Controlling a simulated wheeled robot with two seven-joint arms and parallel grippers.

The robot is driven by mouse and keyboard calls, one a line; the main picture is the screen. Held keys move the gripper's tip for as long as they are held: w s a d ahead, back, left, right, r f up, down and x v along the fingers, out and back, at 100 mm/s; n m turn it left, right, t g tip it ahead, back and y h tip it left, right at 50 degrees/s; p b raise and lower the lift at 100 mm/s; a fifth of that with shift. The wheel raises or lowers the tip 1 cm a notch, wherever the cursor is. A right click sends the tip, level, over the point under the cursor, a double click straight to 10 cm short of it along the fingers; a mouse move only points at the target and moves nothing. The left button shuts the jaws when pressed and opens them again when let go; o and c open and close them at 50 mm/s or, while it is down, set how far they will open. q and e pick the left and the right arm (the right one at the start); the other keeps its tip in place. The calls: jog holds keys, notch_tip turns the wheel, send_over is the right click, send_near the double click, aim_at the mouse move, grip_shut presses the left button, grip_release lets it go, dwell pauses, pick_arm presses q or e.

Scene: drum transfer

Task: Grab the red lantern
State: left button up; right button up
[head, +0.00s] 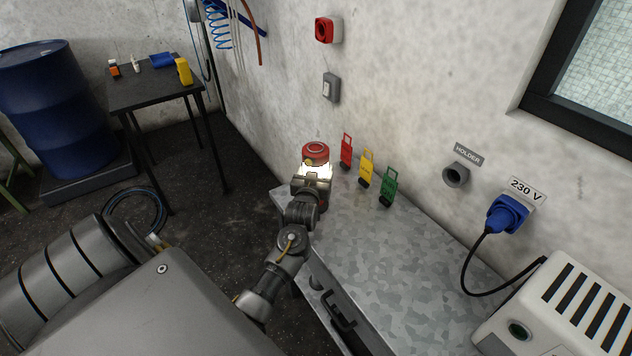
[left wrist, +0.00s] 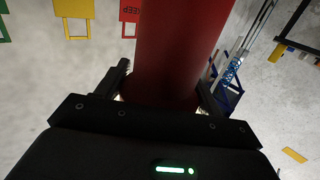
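The red lantern (head: 316,152) has a red cap and a bright glowing body; it is at the far left corner of the metal bench. My left gripper (head: 313,182) is at the lantern's near side, hiding its lower part. In the left wrist view, the lantern's red body (left wrist: 178,50) is between the two fingers of my left gripper (left wrist: 165,90). The fingers lie close along both sides; whether both press on it cannot be told. My right gripper is not in view.
The metal bench (head: 370,240) is mostly clear. Red (head: 346,152), yellow (head: 366,168) and green (head: 388,188) tags stand by the wall. A blue plug (head: 507,214) with a cable and a white vented box (head: 560,305) are at right. A blue drum (head: 55,105) and dark table (head: 150,90) are far left.

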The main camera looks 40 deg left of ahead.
pick_arm(q)
jog(key=c, duration=0.9)
jog(key=shift+r, duration=0.1)
jog(key=shift+c, duration=0.5)
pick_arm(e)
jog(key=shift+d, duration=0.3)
pick_arm(q)
jog(key=shift+r, duration=0.1)
